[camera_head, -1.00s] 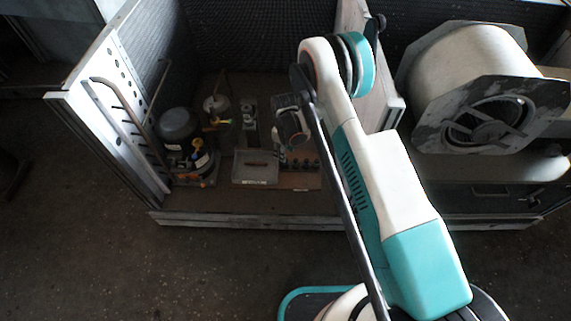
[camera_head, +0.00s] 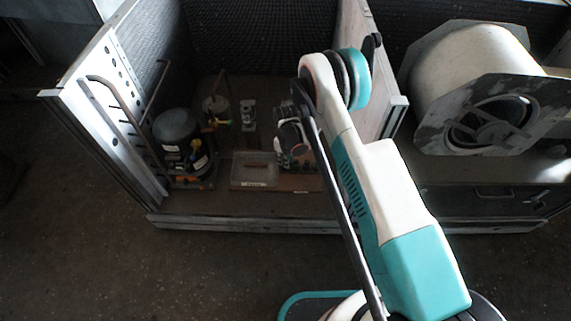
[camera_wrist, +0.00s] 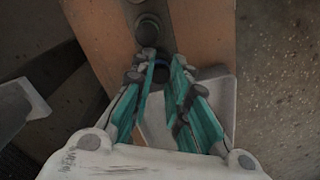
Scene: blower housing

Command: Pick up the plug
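In the wrist view, a small dark plug with a blue ring (camera_wrist: 161,66) shows between the teal fingertips of my gripper (camera_wrist: 165,68). The fingers are apart, one on each side of it. I cannot tell whether they touch it. In the head view, my gripper (camera_head: 292,148) is low over the right part of this board inside the housing and hides most of the plug row.
A pale tray (camera_wrist: 229,92) lies beside the plugs; it also shows in the head view (camera_head: 254,172). A dark compressor (camera_head: 177,130) stands left. The housing's perforated left panel (camera_head: 118,90) and right wall (camera_head: 391,122) flank the space. A large blower drum (camera_head: 465,62) sits right.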

